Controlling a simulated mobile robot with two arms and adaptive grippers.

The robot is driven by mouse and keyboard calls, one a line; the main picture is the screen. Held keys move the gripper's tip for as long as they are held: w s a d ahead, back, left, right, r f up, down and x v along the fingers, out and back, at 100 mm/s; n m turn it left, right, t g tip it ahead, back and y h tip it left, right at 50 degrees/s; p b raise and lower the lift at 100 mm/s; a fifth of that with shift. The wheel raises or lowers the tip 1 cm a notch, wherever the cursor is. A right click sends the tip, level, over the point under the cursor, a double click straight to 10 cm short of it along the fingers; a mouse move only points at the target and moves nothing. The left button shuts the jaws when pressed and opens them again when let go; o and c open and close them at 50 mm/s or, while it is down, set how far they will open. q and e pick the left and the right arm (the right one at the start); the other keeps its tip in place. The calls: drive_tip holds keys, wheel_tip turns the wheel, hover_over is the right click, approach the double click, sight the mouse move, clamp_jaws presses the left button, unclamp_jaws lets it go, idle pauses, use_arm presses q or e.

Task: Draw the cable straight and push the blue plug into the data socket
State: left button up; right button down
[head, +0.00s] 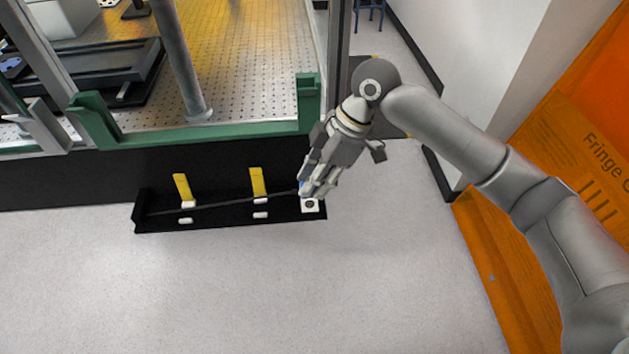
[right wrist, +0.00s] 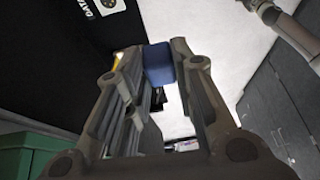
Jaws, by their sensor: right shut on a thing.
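My right gripper (head: 312,190) reaches down from the upper right to the right end of a black tray (head: 225,222). It is shut on the blue plug (right wrist: 158,63), which sits between the fingertips in the right wrist view. Only a sliver of blue shows in the head view. The data socket (head: 310,206), a white square with a dark round face, is just below the fingertips; it also shows at the top of the right wrist view (right wrist: 107,5), beside a DATA label. The plug appears apart from it. The dark cable (head: 228,203) runs nearly straight leftward along the tray. My left gripper is not in view.
Two yellow upright tabs (head: 182,187) (head: 257,181) with white pieces stand along the tray. A green-edged frame (head: 230,131) and perforated metal table (head: 240,60) are behind. An orange panel (head: 570,150) is at right. The floor (head: 240,290) in front is clear.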

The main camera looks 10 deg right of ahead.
drive_tip(key=w, duration=0.3)
drive_tip(key=w+d, duration=0.1)
drive_tip(key=w, duration=0.1)
drive_tip(key=shift+w+r+p, duration=0.1)
drive_tip(key=shift+w+p, duration=0.2)
drive_tip(key=shift+w, duration=0.05)
idle(0.6)
